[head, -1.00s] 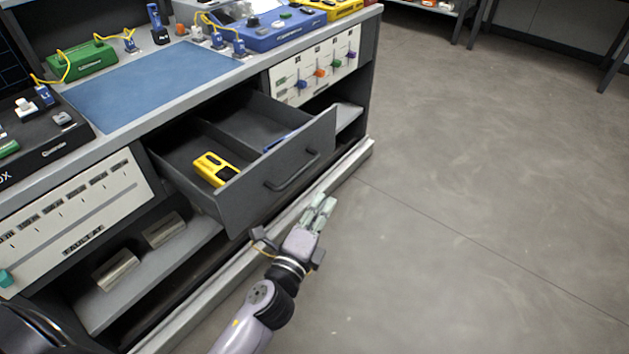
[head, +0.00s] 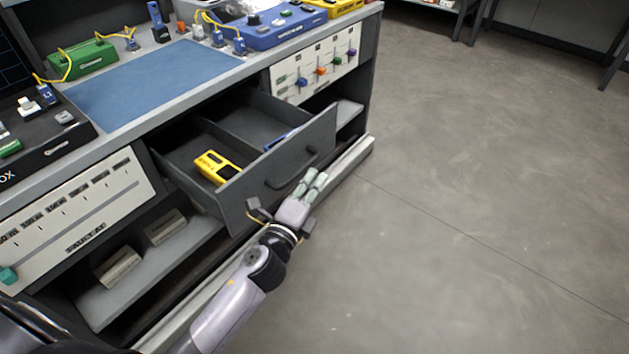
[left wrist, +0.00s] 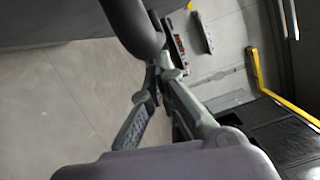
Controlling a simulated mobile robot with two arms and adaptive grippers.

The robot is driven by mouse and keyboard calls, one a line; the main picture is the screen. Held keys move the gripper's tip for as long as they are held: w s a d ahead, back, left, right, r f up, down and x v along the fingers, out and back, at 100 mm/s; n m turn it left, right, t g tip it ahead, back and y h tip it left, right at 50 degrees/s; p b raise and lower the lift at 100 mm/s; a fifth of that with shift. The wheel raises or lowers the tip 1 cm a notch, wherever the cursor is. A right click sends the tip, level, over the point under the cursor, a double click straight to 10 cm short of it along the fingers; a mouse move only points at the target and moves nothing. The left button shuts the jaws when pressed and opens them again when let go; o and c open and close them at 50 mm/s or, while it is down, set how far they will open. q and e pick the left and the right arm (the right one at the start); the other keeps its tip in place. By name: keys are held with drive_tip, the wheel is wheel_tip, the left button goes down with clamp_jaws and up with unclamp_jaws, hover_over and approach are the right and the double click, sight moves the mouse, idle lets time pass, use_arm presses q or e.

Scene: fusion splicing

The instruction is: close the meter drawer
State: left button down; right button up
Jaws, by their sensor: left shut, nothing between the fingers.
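The meter drawer (head: 273,203) stands pulled out from the bench, with a dark grey front and a bar handle (head: 292,170). A yellow meter (head: 217,167) lies in its left compartment and a blue item (head: 280,140) shows in the other. My left gripper (head: 312,183) is shut and empty, just in front of the drawer front near the handle; I cannot tell whether it touches. In the left wrist view the gripper's fingers (left wrist: 158,85) show close to a dark rounded bar at the top. My right gripper is not in view.
The blue mat (head: 150,85) and several devices lie on the bench top. A panel with coloured sliders (head: 318,70) is right of the drawer. A lower shelf (head: 150,265) holds metal blocks. A pale base ledge (head: 350,160) runs below; the floor at right is clear.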

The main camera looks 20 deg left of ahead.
sight(231, 134)
use_arm(q)
drive_tip(key=w+a, duration=0.1)
drive_tip(key=a, duration=0.3)
drive_tip(key=w+a, duration=0.2)
drive_tip(key=a, duration=0.2)
drive_tip(key=w+a, duration=0.1)
drive_tip(key=a, duration=0.4)
drive_tip(key=shift+w+p, duration=0.3)
drive_tip(key=shift+w, duration=0.05)
drive_tip(key=a, duration=0.2)
drive_tip(key=w+a, duration=0.1)
drive_tip(key=a, duration=0.1)
drive_tip(key=w+a+b, duration=0.1)
drive_tip(key=a, duration=0.1)
drive_tip(key=shift+w, duration=0.1)
drive_tip(key=a, duration=0.2)
drive_tip(key=w+a, duration=0.1)
drive_tip(key=a, duration=0.1)
drive_tip(key=w+a+b, duration=0.1)
drive_tip(key=a, duration=0.1)
drive_tip(key=shift+w, duration=0.1)
drive_tip(key=shift+w+a+r, duration=0.1)
drive_tip(key=shift+a, duration=0.2)
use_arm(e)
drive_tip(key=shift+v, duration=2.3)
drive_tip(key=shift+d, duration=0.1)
